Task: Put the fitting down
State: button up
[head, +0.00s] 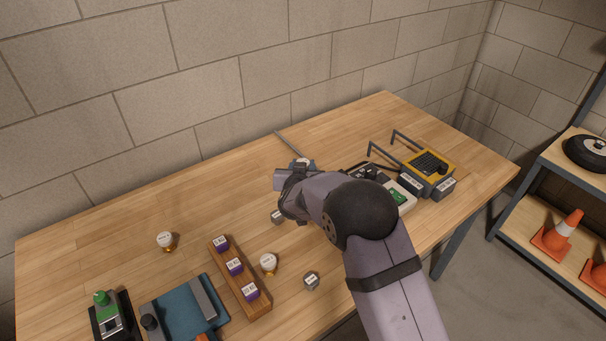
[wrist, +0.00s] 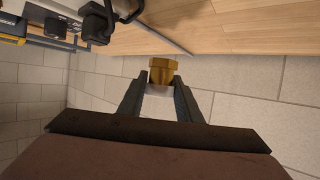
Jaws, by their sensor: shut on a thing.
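My gripper (wrist: 162,86) is shut on a brass fitting (wrist: 162,68) with a pale end between the fingertips. The brass part points away from the fingers, toward the wooden bench in the wrist view. I cannot tell whether it touches the bench. In the head view my arm hides the held fitting. Two similar fittings with white tops and brass bases stand on the bench, one at left (head: 166,241) and one right of the wooden rack (head: 268,263). Two grey labelled pieces sit near my arm, one behind (head: 278,216) and one in front (head: 311,281).
The wooden rack (head: 252,299) holds purple labelled blocks. A blue tray (head: 177,309) and a black device with a green top (head: 107,314) lie front left. A yellow-black device (head: 431,164) stands at right. The bench's back left is clear.

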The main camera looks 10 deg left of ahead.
jog(key=shift+s+a+f+b, duration=0.15)
jog(key=shift+a+f+b, duration=0.1)
jog(key=shift+a+b, duration=0.05)
jog(key=s+a+r+n+y+b, duration=0.2)
jog(key=s+a+r+b, duration=0.7)
jog(key=s+r+b, duration=0.1)
jog(key=m+h, duration=0.3)
send_over(307, 248)
notch_tip(307, 248, down, 9)
jog(key=shift+f+b, duration=1.45)
jog(key=shift+f, duration=3.6)
jog(key=shift+f, duration=0.1)
